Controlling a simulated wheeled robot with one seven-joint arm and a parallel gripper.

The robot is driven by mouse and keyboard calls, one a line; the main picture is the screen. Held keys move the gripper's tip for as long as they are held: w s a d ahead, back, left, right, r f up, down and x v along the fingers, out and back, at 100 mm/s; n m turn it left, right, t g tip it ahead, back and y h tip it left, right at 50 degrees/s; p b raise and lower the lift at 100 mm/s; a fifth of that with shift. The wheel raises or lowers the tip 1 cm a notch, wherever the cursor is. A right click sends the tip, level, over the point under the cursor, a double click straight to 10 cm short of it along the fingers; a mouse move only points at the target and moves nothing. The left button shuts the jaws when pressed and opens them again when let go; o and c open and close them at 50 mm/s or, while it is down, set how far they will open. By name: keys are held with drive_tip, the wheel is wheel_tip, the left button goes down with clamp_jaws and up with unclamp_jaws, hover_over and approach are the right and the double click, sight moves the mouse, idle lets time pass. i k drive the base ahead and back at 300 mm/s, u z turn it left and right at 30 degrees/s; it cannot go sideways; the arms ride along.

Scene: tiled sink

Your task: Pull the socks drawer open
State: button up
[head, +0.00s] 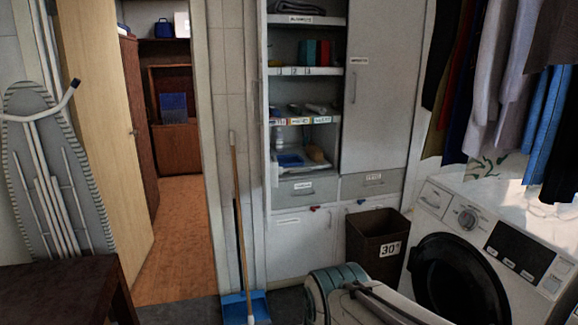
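The white-grey cabinet has two drawers side by side below its open shelves. The left drawer (325,186) and the right drawer (352,187) both look shut. Each bears a small white label, but the lettering is too small to read surely, so I cannot tell which is the socks drawer. The left label (303,185) looks longer than the right label (373,177). A thin handle seems to show on the right drawer. The fingers of my gripper do not show in the head view.
A brown bin (366,236) marked 30° stands before the cabinet, below the right drawer. A washing machine (440,204) stands at right under hanging clothes (505,75). A broom and blue dustpan (237,309) stand left of the cabinet. An ironing board (50,120) leans at far left.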

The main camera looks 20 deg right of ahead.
sight(291, 193)
drive_tip(key=z, duration=0.15)
drive_tip(key=i, duration=1.2)
drive_tip(key=z, duration=0.4)
drive_tip(key=i, duration=1.25)
drive_tip(key=z, duration=0.05)
